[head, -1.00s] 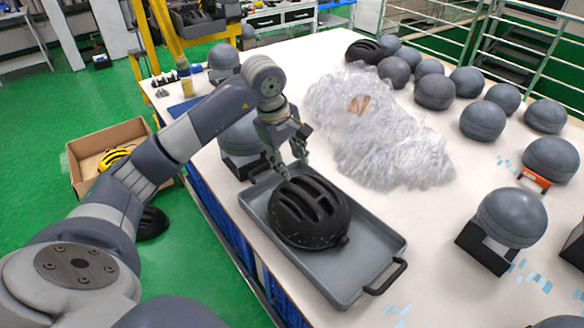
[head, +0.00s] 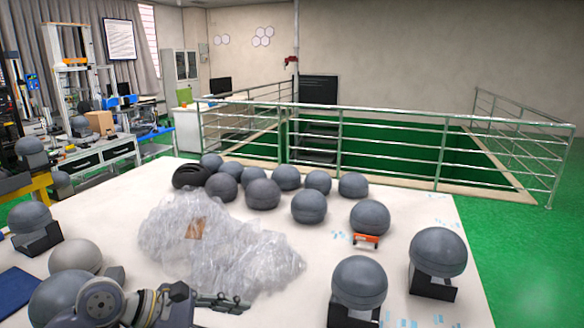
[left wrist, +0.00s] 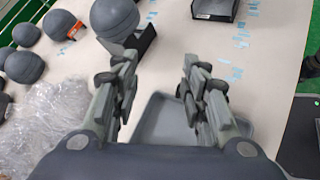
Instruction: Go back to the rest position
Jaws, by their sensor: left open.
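My left gripper (head: 222,302) shows at the bottom edge of the head view, in front of the crumpled clear plastic sheet. In the left wrist view it (left wrist: 160,82) is open, with nothing between its two fingers. A part of the grey tray (left wrist: 165,120) lies below and between the fingers there, and the visible part looks bare. The black helmet that was in the tray is not in view now. My right gripper is not in view.
The white table holds a crumpled plastic sheet (head: 215,245), several grey headforms and a black helmet (head: 190,176) at the back. Headforms on black stands (head: 436,262) are at the right. A metal railing (head: 390,145) runs behind the table.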

